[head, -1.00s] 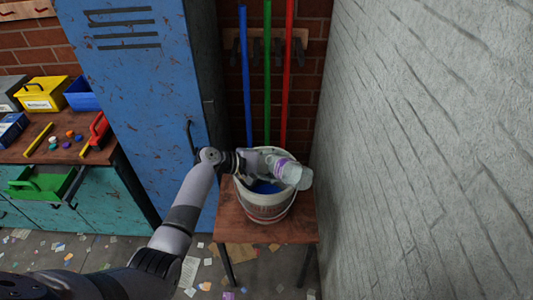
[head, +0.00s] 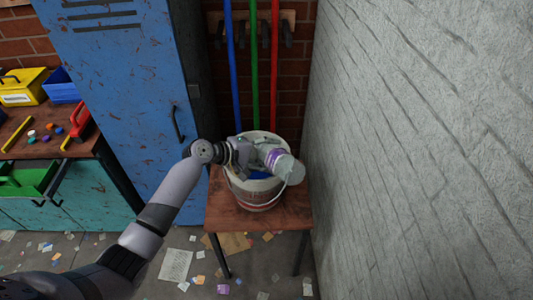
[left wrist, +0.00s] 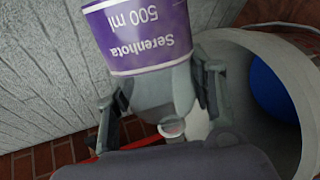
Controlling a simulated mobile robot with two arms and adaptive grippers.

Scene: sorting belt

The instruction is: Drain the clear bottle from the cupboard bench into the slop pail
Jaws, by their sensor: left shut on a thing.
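The clear bottle (head: 287,169) has a purple label reading "Serenhota 500 ml" in the left wrist view (left wrist: 137,36). My left gripper (head: 254,157) is shut on it near its neck end, with one finger on each side in the left wrist view (left wrist: 163,100). The bottle is tilted above the slop pail, its base toward the right. The pail (head: 256,193) is whitish with a wire handle and shows blue inside. Its rim shows at the right of the left wrist view (left wrist: 297,75). I cannot see any flow from the bottle. My right gripper is not in view.
The pail stands on a small wooden stool (head: 222,212). A grey wall (head: 420,150) rises close on the right, and a blue locker (head: 120,90) on the left. Coloured poles (head: 253,60) hang behind. A bench (head: 50,148) with boxes is at far left. Paper scraps litter the floor.

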